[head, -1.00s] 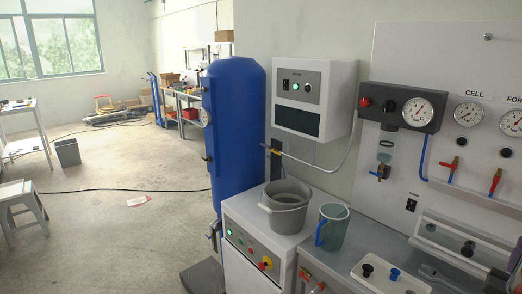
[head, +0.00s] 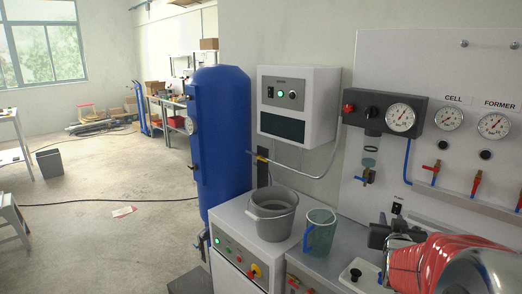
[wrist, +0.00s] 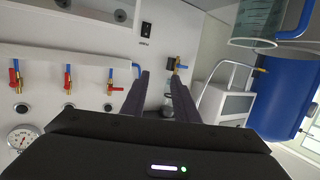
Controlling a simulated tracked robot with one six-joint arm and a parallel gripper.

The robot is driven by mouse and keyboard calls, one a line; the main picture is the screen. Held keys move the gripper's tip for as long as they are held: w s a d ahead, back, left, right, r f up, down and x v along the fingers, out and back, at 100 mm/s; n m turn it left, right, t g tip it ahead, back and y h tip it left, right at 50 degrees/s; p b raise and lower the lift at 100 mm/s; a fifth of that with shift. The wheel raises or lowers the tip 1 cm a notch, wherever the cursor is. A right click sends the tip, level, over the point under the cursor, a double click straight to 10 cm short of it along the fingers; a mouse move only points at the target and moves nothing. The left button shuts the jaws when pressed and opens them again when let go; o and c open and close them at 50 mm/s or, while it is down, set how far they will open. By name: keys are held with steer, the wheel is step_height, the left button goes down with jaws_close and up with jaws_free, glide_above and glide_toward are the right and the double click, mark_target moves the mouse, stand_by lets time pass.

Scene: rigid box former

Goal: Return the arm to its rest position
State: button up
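My gripper (head: 378,234) shows at the lower right of the head view, in front of the panel and above the bench. My arm behind it has red wrapping and fills the lower right corner. In the wrist view my gripper (wrist: 160,82) has its two dark fingers apart, with nothing held between them. The wrist picture shows the panel upside down, with its valves and switch beyond the fingers.
A grey bucket (head: 272,221) stands on the white cabinet, with a clear jug (head: 319,236) beside it. The panel carries gauges (head: 400,117) and red-handled valves (head: 477,184). A blue tank (head: 222,137) stands left of the cabinet. Open floor (head: 110,185) lies further left.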

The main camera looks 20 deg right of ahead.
steer(key=s+a+f+n+g+y, duration=0.2)
steer(key=a+n+y, duration=0.3)
steer(key=a, duration=1.8)
steer(key=s+a+f+n+g+y, duration=0.2)
steer(key=s+a+g+y, duration=0.2)
steer(key=s+a, duration=1)
steer(key=shift+s+a+y, duration=0.3)
steer(key=shift+s+a, duration=0.05)
steer(key=shift+s, duration=0.15)
